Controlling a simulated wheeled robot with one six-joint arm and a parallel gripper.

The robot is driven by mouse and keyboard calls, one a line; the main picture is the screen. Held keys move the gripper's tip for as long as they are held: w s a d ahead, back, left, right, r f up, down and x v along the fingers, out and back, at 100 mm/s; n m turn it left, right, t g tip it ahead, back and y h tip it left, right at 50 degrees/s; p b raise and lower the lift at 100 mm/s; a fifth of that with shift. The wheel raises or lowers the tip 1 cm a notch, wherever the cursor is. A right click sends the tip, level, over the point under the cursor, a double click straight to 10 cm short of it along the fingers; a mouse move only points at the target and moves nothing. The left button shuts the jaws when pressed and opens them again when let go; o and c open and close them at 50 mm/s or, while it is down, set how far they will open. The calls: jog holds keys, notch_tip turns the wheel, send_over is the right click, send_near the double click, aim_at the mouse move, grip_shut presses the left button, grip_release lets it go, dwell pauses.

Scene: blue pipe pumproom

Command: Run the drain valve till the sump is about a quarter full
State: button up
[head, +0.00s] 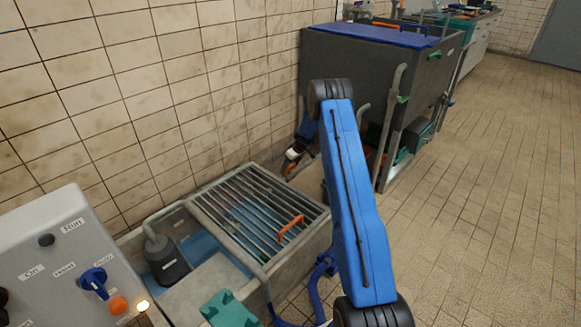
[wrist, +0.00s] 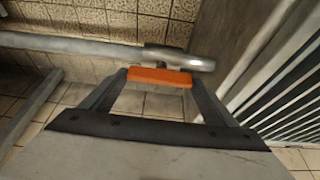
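The sump (head: 215,287) is a grey tank beside the tiled wall in the head view, with blue water showing inside and under its grate. The drain valve is a grey metal body (wrist: 180,58) on a pipe, with an orange handle (wrist: 160,77) in the wrist view. My gripper (wrist: 159,80) has one dark finger at each end of the handle, with no clear gap at either side. In the head view my gripper (head: 294,154) is small and low near the wall, beyond the grate, partly hidden beside my blue arm.
A metal grate (head: 245,205) with an orange handle (head: 290,228) covers much of the sump. A dark pump (head: 167,262) stands in its open part. A grey control panel (head: 55,260) is at left. A dark bench (head: 380,70) stands behind; the floor at right is clear.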

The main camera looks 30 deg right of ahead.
jog(key=shift+m, duration=0.4)
jog(key=shift+a+m+h, duration=0.2)
jog(key=shift+m+h, duration=0.8)
jog(key=shift+m, duration=1)
jog(key=shift+a+m+h, duration=0.15)
jog(key=shift+m+h, duration=0.65)
jog(key=shift+m, duration=1.4)
jog(key=m, duration=0.2)
jog(key=m+g+h, duration=0.1)
jog(key=m, duration=0.2)
jog(key=shift+w+a+g, duration=0.1)
jog(key=shift+w+g, duration=0.05)
jog(key=shift+g, duration=0.15)
jog(key=shift+w+m+g+h, duration=0.1)
jog(key=shift+m+g+h, duration=0.5)
jog(key=shift+m, duration=1.3)
jog(key=o, duration=1)
jog(key=shift+o, duration=0.2)
